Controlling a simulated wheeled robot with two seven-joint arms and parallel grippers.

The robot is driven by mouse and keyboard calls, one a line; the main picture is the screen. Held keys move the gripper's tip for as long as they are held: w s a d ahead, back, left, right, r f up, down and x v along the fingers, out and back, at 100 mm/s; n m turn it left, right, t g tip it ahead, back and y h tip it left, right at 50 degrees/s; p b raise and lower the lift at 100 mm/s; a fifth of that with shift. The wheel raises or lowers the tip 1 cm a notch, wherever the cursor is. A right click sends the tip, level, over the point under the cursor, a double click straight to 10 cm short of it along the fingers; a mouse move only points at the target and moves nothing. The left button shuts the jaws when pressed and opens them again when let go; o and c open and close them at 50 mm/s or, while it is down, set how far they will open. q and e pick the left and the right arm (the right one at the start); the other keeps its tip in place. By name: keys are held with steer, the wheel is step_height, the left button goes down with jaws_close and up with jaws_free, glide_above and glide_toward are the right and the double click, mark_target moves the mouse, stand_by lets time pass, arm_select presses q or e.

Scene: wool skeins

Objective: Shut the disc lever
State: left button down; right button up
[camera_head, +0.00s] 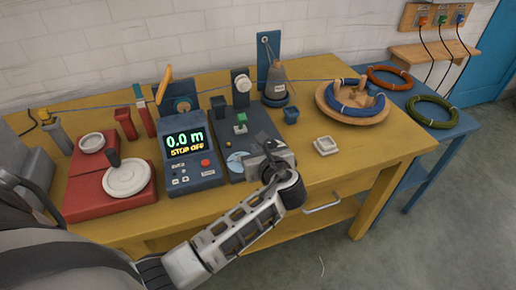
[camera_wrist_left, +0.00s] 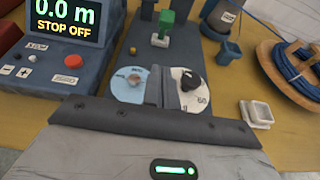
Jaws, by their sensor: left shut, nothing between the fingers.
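My left gripper (camera_head: 242,160) is shut and empty over the front of the dark machine base (camera_head: 264,127). In the left wrist view its closed fingers (camera_wrist_left: 163,88) stand between a blue dial (camera_wrist_left: 128,86) and a white dial (camera_wrist_left: 198,76) with a black knob; contact cannot be told. Behind them on the base is a green lever (camera_head: 240,118), which also shows in the left wrist view (camera_wrist_left: 165,22). A white disc (camera_head: 243,83) sits on a dark post at the back. I cannot tell for sure which part is the disc lever. My right gripper is not in view.
A display box (camera_head: 193,170) reading 0.0 m, STOP OFF stands left of the base. A white tray (camera_head: 326,145) lies right of it. The front right of the yellow table (camera_head: 385,143) is clear.

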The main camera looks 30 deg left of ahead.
mark_target(241, 124)
arm_select(q)
steer(key=x, duration=0.6)
steer(key=shift+w+a+r, duration=0.3)
steer(key=shift+w+a, duration=0.25)
steer(key=shift+a, duration=0.05)
steer(key=shift+w+a+r, duration=0.3)
steer(key=shift+w+a, duration=0.25)
steer(key=shift+a, duration=0.05)
steer(key=shift+w+a+r, duration=0.1)
steer(key=shift+w+a, duration=0.15)
steer(key=shift+a, duration=0.05)
steer(key=shift+w, duration=0.15)
